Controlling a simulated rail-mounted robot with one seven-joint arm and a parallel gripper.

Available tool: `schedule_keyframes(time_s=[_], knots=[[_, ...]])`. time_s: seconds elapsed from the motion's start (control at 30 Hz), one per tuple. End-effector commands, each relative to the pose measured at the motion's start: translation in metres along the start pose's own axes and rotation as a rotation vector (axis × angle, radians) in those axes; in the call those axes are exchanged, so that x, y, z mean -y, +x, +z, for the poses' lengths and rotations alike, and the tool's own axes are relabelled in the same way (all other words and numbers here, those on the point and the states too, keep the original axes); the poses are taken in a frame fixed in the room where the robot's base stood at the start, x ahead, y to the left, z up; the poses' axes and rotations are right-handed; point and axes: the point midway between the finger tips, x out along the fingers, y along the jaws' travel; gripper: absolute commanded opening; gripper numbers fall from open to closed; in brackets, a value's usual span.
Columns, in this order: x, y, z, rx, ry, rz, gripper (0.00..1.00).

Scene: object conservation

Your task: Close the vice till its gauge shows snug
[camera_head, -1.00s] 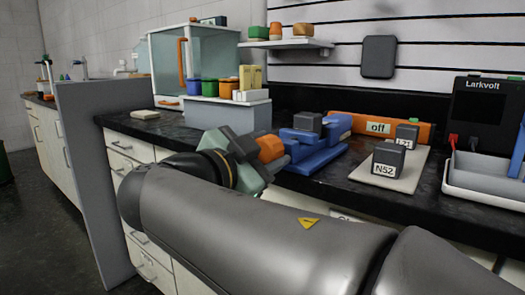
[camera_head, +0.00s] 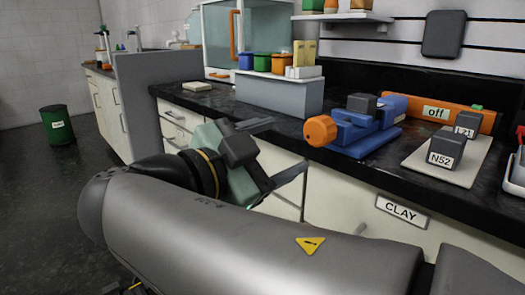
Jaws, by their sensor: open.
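The blue vice (camera_head: 362,137) sits on the dark counter, right of the picture's middle. Its orange round knob (camera_head: 320,130) faces left toward the front of the counter. A dark grey block (camera_head: 362,104) shows at the top of the vice; I cannot tell whether it is clamped. No gauge reading on the vice can be made out. My gripper (camera_head: 277,150) is open and empty, in front of the counter and left of the knob. Its two fingers are spread and apart from the knob.
An orange panel reading "off" (camera_head: 436,112) stands behind a pale board (camera_head: 445,163) with dark blocks marked N52 (camera_head: 446,150) and L21 (camera_head: 467,124). Coloured pots stand on a grey riser (camera_head: 265,95). A CLAY label (camera_head: 402,211) marks the cabinet front. A green bin (camera_head: 57,125) stands far left.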

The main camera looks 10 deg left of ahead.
Motion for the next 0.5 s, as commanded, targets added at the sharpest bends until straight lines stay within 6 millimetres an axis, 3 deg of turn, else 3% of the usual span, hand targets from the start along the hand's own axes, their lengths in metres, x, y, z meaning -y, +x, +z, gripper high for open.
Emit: schedule_keyframes(time_s=[0.2,0.5], knots=[[0.001,-0.046,-0.001,0.003,-0.001,-0.002,0.66],[0.000,-0.071,-0.001,0.000,0.001,0.000,0.66]])
